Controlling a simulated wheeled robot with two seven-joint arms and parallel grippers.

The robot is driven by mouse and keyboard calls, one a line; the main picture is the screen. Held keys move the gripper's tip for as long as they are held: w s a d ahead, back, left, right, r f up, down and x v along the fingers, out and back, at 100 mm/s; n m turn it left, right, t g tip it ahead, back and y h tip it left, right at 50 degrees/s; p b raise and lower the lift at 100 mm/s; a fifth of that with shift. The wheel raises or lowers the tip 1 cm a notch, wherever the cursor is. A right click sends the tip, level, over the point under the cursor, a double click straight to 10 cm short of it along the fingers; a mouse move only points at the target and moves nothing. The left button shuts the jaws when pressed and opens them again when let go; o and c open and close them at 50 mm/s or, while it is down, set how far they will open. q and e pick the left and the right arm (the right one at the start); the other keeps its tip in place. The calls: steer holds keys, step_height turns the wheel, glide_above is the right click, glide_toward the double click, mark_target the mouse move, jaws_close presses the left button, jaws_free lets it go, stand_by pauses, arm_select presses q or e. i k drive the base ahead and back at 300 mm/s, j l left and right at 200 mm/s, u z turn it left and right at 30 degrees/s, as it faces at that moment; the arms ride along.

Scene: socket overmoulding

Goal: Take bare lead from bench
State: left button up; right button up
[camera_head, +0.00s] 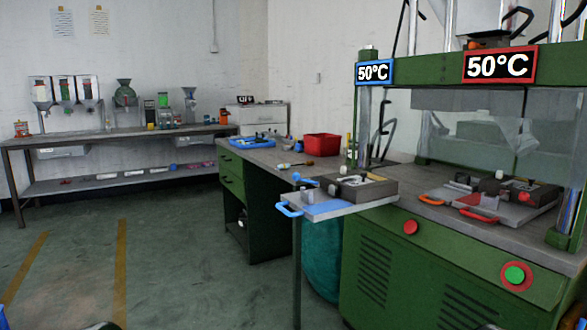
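The green bench (262,158) with a grey top stands in the middle of the view. On it a blue tray (232,146) holds small items, too small to tell apart. I cannot make out a bare lead for certain on the bench. Neither of my grippers can be made out. Only small dark and blue bits show at the bottom edge, and I cannot tell which parts of my arms they are.
A green press with 50°C signs (373,72) stands at right. A mould plate with a blue handle (289,210) juts over its front edge; another plate has a red handle (478,216). A red bin (322,144) sits on the bench. The floor at left is clear.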

mark_target(284, 166)
steer(key=k+z, duration=0.1)
steer(key=z, duration=0.35)
steer(key=k+z, duration=0.15)
steer(key=z, duration=0.3)
steer(key=k+l+z, duration=0.1)
steer(key=z, duration=0.35)
steer(key=i+j+z, duration=0.15)
steer(key=j, duration=0.65)
steer(key=i+j+z, duration=0.2)
steer(key=j, duration=0.6)
steer(key=j+z, duration=0.15)
steer(key=j, duration=0.65)
